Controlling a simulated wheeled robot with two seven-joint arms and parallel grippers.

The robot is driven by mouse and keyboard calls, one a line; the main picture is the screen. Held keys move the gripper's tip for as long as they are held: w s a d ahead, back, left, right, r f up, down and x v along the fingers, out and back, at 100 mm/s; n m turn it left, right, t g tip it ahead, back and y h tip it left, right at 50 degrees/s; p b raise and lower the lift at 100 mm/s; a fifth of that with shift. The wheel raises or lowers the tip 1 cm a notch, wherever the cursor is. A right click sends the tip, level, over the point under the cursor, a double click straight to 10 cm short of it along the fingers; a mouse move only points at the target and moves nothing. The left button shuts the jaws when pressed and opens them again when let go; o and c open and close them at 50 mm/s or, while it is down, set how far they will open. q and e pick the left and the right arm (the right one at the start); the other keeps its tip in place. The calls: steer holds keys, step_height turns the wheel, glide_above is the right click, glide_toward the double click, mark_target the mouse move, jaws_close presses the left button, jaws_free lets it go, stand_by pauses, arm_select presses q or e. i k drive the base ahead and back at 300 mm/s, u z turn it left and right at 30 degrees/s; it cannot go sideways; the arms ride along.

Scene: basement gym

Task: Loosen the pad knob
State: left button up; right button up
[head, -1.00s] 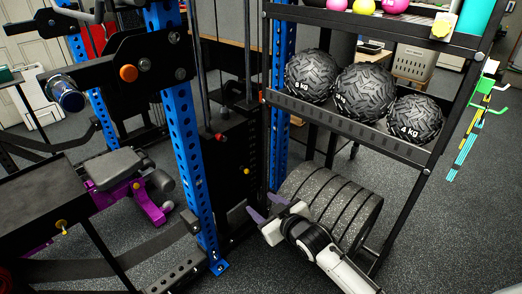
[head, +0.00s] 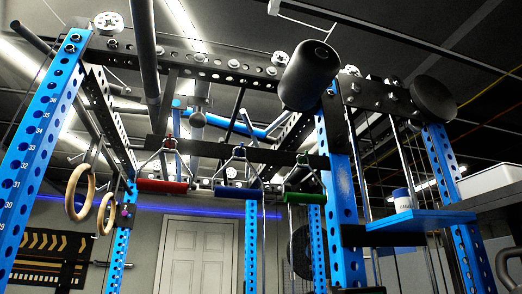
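I cannot make out a pad knob in the head view, which now looks up at the top of a blue and black rack (head: 338,190). A black padded roller (head: 312,75) sticks out toward me from the upper crossbeam. A black disc (head: 433,100) is to its right on the rack. Neither of my grippers is in view.
Wooden rings (head: 78,192) hang at the left. Red (head: 162,186), blue (head: 238,193) and green (head: 304,198) handles hang in the middle. A small blue shelf (head: 420,221) at the right holds a white container (head: 403,200). A white door (head: 198,256) is behind.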

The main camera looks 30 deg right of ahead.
mark_target(341, 140)
steer(key=u, duration=1.8)
steer(key=k, duration=1.45)
steer(key=z, duration=1.75)
